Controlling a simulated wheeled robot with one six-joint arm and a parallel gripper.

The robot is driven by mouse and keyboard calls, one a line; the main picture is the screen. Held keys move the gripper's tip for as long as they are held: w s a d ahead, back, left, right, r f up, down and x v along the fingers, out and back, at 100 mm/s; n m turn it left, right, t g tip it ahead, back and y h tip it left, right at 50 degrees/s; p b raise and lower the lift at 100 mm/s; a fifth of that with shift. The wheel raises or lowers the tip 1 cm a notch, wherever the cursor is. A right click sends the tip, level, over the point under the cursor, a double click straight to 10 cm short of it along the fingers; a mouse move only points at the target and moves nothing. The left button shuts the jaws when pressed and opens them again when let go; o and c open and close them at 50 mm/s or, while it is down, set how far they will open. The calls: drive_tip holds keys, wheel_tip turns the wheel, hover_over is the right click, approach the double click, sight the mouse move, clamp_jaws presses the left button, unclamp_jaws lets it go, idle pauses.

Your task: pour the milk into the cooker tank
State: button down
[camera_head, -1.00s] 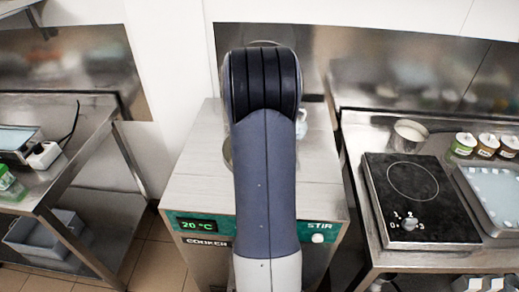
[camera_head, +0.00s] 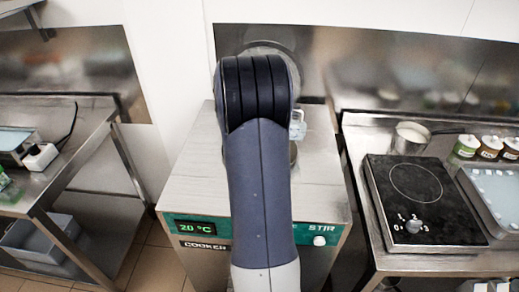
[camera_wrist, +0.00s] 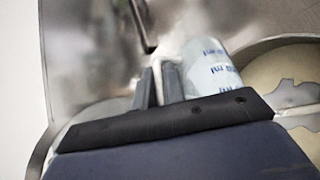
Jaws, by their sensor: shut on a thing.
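The cooker (camera_head: 185,200) stands in the middle of the head view, with a green front strip, a 20 °C display and a STIR knob (camera_head: 320,240). My arm covers most of its tank opening; a bit of the dark round rim (camera_head: 293,153) shows. A pale bluish jug (camera_head: 298,124) shows just right of my arm, above the cooker top. In the wrist view my gripper (camera_wrist: 158,82) is shut on this jug (camera_wrist: 213,68), which has blue "ml" markings and looks tilted. Right of it a round metal rim encloses a cream surface with grey patches (camera_wrist: 283,75). The jug's mouth and any pouring stream are hidden.
A raised round lid (camera_head: 285,47) stands behind the cooker. On the right bench are a black hotplate (camera_head: 440,205), a small pot (camera_head: 410,138), several labelled jars (camera_head: 490,148) and a tray (camera_head: 495,195). A metal bench (camera_head: 75,135) stands on the left.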

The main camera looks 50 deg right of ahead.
drive_tip(key=shift+w+a+f+g+h+b, duration=0.2)
drive_tip(key=shift+w+a+b, duration=0.25)
drive_tip(key=shift+b, duration=0.3)
drive_tip(key=shift+w+a+g+h+b, duration=0.1)
drive_tip(key=shift+w+a+h+b, duration=0.25)
drive_tip(key=shift+a+b, duration=0.25)
drive_tip(key=shift+w, duration=0.1)
drive_tip(key=shift+f+b, duration=0.1)
drive_tip(key=shift+b, duration=0.3)
drive_tip(key=shift+w+f+h+b, duration=0.1)
drive_tip(key=shift+w+h+b, duration=0.05)
drive_tip(key=shift+h+b, duration=0.35)
drive_tip(key=shift+w+a+f+n+g+h+b, duration=0.1)
drive_tip(key=shift+w+a+n+g+h+b, duration=0.35)
drive_tip(key=shift+b, duration=0.5)
drive_tip(key=shift+s, duration=0.1)
